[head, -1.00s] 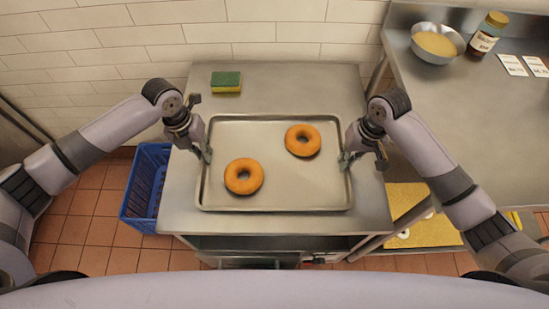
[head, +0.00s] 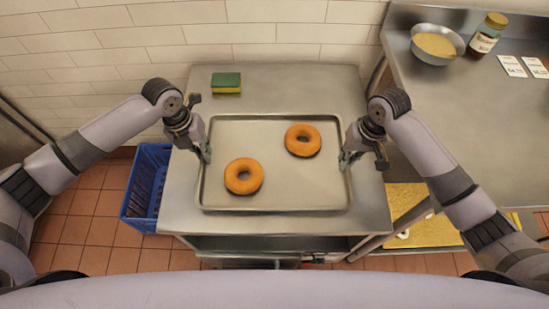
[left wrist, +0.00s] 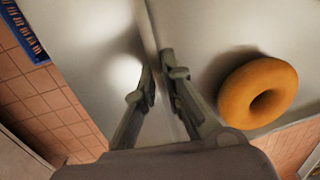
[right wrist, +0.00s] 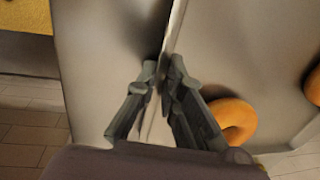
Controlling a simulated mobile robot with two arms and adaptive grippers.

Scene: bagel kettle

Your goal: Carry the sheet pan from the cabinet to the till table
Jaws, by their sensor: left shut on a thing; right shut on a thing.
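The grey metal sheet pan (head: 270,185) is on or just above the steel cabinet top (head: 290,82); I cannot tell if a gap lies beneath it. Two orange-brown bagels, one front left (head: 243,186) and one back right (head: 303,149), lie in the pan. My left gripper (head: 206,155) is shut on the pan's left rim, which shows between its fingers in the left wrist view (left wrist: 160,85). My right gripper (head: 345,160) is shut on the pan's right rim, also between its fingers in the right wrist view (right wrist: 163,85). A steel table (head: 480,110) stands at the right.
A green and yellow sponge (head: 226,83) lies behind the pan. A bowl (head: 437,45), a brown jar (head: 488,34) and white cards (head: 519,67) sit at the steel table's back. Its front top is clear. A blue crate (head: 147,188) stands on the floor at left.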

